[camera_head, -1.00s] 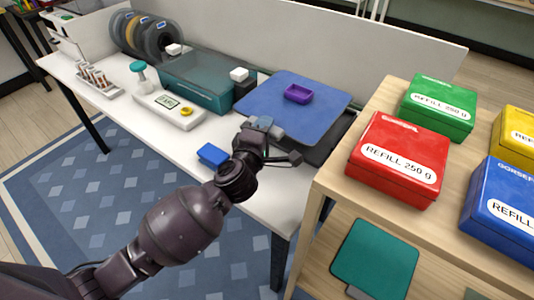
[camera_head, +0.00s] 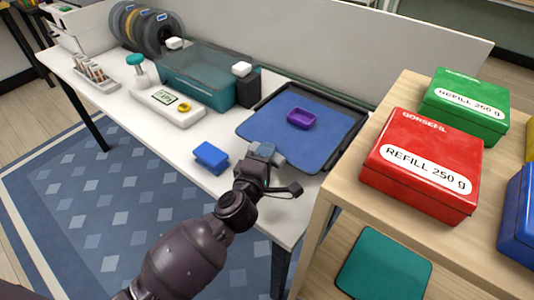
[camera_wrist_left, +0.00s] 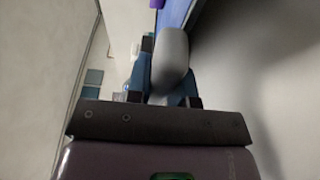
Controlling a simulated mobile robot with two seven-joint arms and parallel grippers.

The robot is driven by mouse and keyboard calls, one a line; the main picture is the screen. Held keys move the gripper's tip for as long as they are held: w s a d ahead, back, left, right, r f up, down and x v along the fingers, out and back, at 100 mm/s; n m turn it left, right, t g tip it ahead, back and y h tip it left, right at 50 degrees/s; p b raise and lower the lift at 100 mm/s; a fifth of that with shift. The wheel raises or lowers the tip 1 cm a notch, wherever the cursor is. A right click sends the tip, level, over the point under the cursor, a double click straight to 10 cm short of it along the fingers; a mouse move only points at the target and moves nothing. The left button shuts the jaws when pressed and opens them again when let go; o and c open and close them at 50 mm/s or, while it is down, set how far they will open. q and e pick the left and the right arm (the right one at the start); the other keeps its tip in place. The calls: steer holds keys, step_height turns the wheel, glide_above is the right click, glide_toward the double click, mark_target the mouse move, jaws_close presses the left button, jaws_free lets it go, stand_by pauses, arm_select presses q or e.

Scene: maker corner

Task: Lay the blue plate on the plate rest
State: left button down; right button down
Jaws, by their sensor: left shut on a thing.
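The blue plate (camera_head: 268,128) is a flat sheet with a small purple dish (camera_head: 301,118) on it. My left gripper (camera_head: 265,153) is shut on the plate's grey tab at its near edge. The left wrist view shows the grey tab (camera_wrist_left: 171,60) between the fingers, with a strip of the blue plate (camera_wrist_left: 176,14) beyond it. The plate lies over the black plate rest (camera_head: 354,109), whose dark rim shows along the far and right sides. I cannot tell whether the plate touches the rest. My right gripper is not in view.
A small blue block (camera_head: 210,157) lies left of my left gripper. A scale (camera_head: 178,112), a teal bin (camera_head: 208,86) and a black bottle with a white cap (camera_head: 246,87) stand further left. A wooden shelf with a red box (camera_head: 421,165) stands close at right.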

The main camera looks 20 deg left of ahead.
arm_select(q)
steer(key=c, duration=1.1)
jaws_free()
steer(key=shift+f, duration=0.1)
steer(key=shift+o, duration=0.5)
steer(key=shift+s+r, duration=0.1)
steer(key=shift+r, duration=0.1)
steer(key=shift+s, duration=0.4)
steer(key=s, duration=0.3)
steer(key=s+a+p, duration=0.1)
steer(key=s, duration=0.7)
steer(key=shift+a+p, duration=0.2)
steer(key=shift+p, duration=0.1)
